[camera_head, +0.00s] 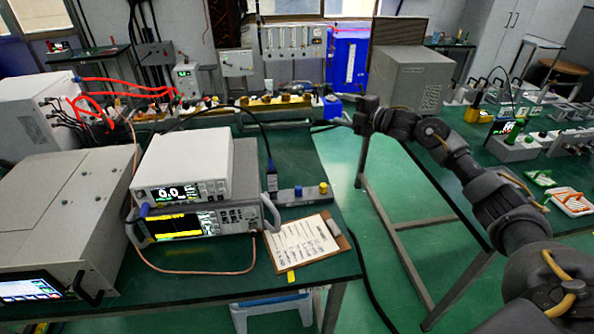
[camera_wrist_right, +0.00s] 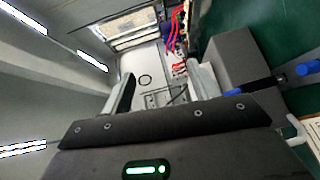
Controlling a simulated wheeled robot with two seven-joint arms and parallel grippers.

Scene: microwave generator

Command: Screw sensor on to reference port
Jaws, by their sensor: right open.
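A dark sensor (camera_head: 271,180) with a black cable stands upright at the right of the stacked instruments. It is beside or on a low grey block (camera_head: 291,196) with a blue and a yellow knob; I cannot tell which. The lower instrument (camera_head: 190,222) has a lit yellow display and a blue connector (camera_head: 143,210) at its front left; which fitting is the reference port is unclear. My right gripper (camera_head: 345,122) is past the bench's right edge, behind and right of the sensor, apart from it. In the right wrist view its fingers (camera_wrist_right: 162,75) are open and empty. My left gripper is out of view.
A white instrument (camera_head: 185,163) reading 0.0 sits on the lower one. A clipboard (camera_head: 306,246) lies near the bench's right edge. A large grey case (camera_head: 68,205) fills the left. A green-floored aisle separates this bench from another at the right.

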